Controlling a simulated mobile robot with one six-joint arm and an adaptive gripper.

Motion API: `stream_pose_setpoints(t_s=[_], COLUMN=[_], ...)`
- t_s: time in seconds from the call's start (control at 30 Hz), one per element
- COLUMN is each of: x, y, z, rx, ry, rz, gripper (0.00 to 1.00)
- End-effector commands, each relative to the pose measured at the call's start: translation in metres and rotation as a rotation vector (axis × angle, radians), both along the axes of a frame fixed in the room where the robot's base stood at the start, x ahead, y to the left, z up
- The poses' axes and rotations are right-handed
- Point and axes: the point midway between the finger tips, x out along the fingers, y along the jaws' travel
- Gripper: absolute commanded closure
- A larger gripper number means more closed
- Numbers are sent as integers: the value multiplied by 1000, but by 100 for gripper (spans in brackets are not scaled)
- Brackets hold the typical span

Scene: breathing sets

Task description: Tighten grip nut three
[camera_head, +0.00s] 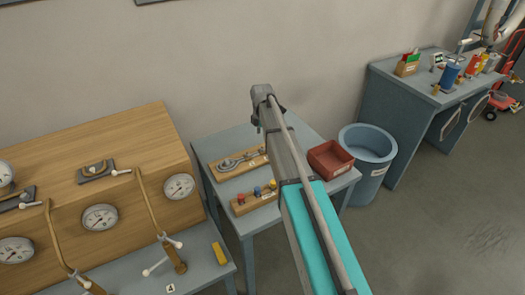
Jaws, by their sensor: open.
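Curved brass pipes run down the wooden gauge panel on the left to brass fittings with white-tipped cross bars. One fitting (177,260) stands on the grey bench beside a small numbered tag (171,288) that is too small to read surely. A second fitting (82,283) is cut by the bottom edge. I cannot tell which part is grip nut three. My gripper (267,116) is at the far end of my raised arm, above the small table's back edge, right of the fittings and apart from them. It is open and largely hidden by my wrist; I see nothing held.
The small grey table (213,149) holds a wooden tool board (224,174), a board with coloured pieces (240,209) and a red tray (333,160). A blue bin (371,143) stands right of it. A yellow block (220,254) lies at the bench edge. Floor at right is clear.

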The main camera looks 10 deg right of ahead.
Motion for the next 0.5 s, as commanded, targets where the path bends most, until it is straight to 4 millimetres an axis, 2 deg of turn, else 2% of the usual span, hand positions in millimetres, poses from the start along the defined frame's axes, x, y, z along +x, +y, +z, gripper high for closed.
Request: stream_pose_setpoints(t_s=[0.03, 0.5], x=[0, 0], y=[0, -1], z=[-8, -43], rx=[0, 0], ry=[0, 0], rz=[0, -1], gripper=[36, 36])
